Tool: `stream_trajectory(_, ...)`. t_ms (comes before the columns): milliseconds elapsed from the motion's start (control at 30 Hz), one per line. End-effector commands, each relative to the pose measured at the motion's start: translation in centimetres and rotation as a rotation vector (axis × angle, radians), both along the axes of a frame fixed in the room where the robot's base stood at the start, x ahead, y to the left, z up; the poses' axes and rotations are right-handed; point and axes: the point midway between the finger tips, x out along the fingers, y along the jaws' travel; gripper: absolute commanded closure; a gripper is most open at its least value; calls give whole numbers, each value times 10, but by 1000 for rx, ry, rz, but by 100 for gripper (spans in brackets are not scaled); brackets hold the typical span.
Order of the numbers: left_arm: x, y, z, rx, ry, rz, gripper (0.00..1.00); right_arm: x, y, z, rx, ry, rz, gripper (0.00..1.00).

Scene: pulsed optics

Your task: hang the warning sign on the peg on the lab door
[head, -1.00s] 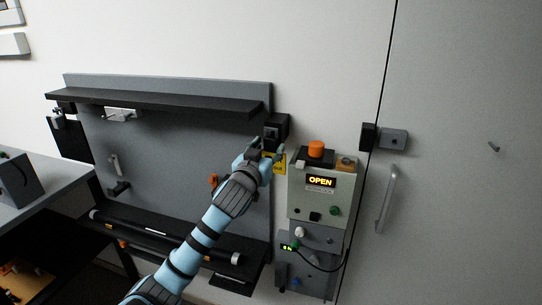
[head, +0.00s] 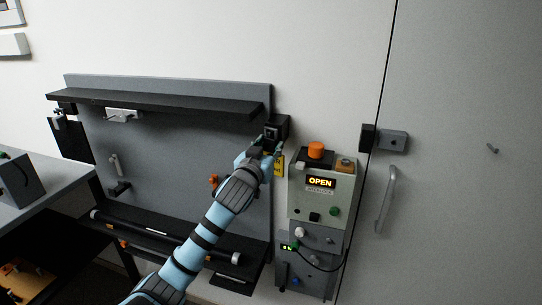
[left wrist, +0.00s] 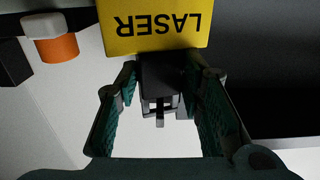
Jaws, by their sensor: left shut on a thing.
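The yellow warning sign (head: 279,167) is partly hidden behind my left gripper in the head view. In the left wrist view the sign (left wrist: 155,28) shows upside down with the word LASER. My left gripper (head: 269,150) is shut on the sign's black grip block (left wrist: 160,78), which sits between the fingertips at the sign's edge. The gripper is at the right edge of the grey board. The peg (head: 492,148) is a small grey stub on the lab door (head: 455,220), far right of the gripper. My right gripper is not in view.
An interlock box (head: 321,195) reading OPEN, with an orange button (head: 316,148) on top, stands just right of the gripper. The door handle (head: 386,200) and a latch (head: 392,140) stick out near the door's left edge. A black shelf (head: 170,103) crosses the board.

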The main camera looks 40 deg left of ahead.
Motion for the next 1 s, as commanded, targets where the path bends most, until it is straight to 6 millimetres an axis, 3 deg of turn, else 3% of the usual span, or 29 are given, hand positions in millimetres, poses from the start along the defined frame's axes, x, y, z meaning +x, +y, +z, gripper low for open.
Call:
stream_trajectory(133,0,0,9,0,0,0,100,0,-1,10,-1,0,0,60)
stream_trajectory(467,-2,-1,8,0,-1,0,100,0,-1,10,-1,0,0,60)
stream_trajectory(1000,-53,-19,9,2,1,-1,100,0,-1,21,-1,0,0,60)
